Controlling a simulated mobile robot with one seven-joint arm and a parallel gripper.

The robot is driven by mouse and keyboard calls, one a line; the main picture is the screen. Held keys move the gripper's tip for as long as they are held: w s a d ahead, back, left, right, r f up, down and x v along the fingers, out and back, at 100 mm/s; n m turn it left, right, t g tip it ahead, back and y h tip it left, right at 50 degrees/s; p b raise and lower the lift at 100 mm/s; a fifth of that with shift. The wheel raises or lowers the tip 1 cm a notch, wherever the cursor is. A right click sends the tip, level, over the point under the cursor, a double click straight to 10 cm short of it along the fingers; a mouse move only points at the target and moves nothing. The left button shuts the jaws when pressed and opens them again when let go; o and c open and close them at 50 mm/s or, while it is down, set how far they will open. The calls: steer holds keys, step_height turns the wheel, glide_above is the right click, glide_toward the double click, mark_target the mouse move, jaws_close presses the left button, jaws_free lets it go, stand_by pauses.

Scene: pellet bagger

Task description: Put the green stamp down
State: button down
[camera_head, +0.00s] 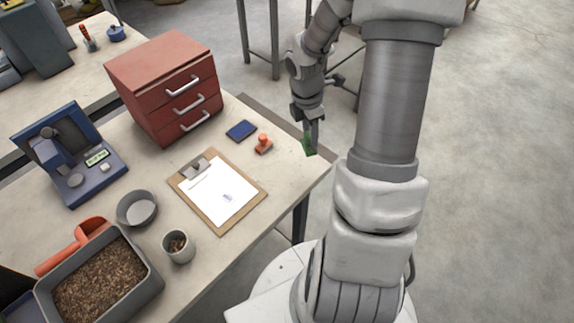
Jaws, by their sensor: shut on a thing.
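My gripper (311,135) is at the right end of the table, by its edge, pointing down. It is shut on the green stamp (309,145), a small dark green piece at the fingertips. I cannot tell whether the stamp is over the table edge or just beyond it, or how high it is. An orange stamp (263,144) stands on the table to the left of my gripper. A blue ink pad (241,131) lies beside it.
A clipboard (257,190) with marked paper lies near the front edge. A red drawer box (160,75), a blue scale (70,160), a grey bowl (137,209), a cup of pellets (178,255) and a pellet tray (150,285) occupy the table (297,172). Bare tabletop shows right of the clipboard.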

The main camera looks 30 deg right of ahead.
steer(key=s+d+n, duration=0.3)
steer(key=d+n, duration=0.1)
steer(key=n, duration=0.2)
steer(key=shift+t, duration=0.4)
steer(key=shift+w+a+f+b, duration=0.45)
steer(key=shift+w+a+f, duration=0.85)
steer(key=shift+f, duration=0.5)
steer(key=shift+w+a+f+b, duration=0.45)
steer(key=shift+w+a+f, duration=0.9)
steer(key=shift+f, duration=0.5)
steer(key=shift+w+a+f+b, duration=0.45)
steer(key=shift+w+a+f, duration=0.7)
steer(key=shift+a+f, duration=0.5)
steer(key=shift+d+f, duration=0.2)
steer(key=shift+f, duration=0.05)
steer(key=c, duration=0.5)
jaws_free()
steer(key=shift+c, duration=0.2)
step_height(320, 180, up, 12)
steer(key=a+p, duration=0.1)
steer(key=shift+s+a+p, duration=0.15)
steer(key=shift+s+p, duration=0.2)
steer(key=shift+p, duration=0.05)
